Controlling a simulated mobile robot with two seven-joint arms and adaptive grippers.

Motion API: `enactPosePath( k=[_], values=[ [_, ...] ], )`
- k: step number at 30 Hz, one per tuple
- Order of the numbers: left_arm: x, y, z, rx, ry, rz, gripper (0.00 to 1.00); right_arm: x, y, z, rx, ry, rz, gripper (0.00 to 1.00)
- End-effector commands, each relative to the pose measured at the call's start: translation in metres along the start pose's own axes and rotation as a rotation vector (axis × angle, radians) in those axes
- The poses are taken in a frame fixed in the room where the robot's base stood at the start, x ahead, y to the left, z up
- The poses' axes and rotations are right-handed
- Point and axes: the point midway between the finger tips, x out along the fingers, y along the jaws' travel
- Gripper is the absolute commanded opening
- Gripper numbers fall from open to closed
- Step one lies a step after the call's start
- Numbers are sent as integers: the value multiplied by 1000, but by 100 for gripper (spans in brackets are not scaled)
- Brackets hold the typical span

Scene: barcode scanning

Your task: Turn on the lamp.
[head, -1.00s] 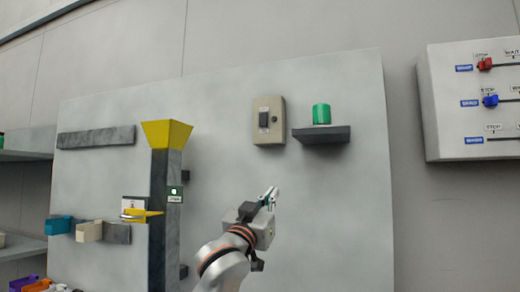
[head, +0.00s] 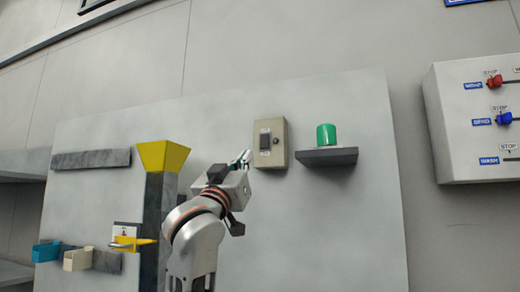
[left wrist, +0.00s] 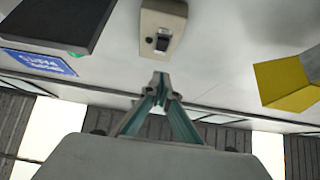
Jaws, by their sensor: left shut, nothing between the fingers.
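The lamp (head: 326,136) is a green cylinder on a small dark shelf on the grey panel, and it looks unlit. To its left on the panel is a beige switch box (head: 280,132) with a dark rocker switch (head: 265,142). My left gripper (head: 246,157) is shut and empty, just left of and slightly below the switch box in the head view. In the left wrist view the fingertips (left wrist: 163,80) point toward the switch box (left wrist: 164,14) and its rocker (left wrist: 162,43), with a gap between. My right gripper is not in view.
A dark shelf (head: 328,157) juts out right of the switch box. A yellow funnel (head: 163,156) on a dark column stands left of my arm. A box with red and blue sliders (head: 470,150) is at far right.

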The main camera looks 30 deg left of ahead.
Motion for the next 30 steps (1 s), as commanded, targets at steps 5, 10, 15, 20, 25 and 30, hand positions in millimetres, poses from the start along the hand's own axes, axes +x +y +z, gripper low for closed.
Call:
enactPosePath(
  k=[5, 10, 15, 20, 25, 30],
  values=[
    [29, -1, -2, 2, -1, -2, 0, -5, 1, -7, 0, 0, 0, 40],
    [63, -1, -2, 1, -2, -2, 0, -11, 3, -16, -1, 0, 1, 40],
    [96, -1, -2, 3, -2, -2, 0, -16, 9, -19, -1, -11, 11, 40],
    [111, 0, 17, 2, -4, 0, 0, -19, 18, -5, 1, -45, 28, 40],
    [120, 0, 26, 1, -1, 0, 0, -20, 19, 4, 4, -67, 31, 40],
    [122, 0, 28, 1, 0, 0, 0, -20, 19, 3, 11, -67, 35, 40]
  ],
)
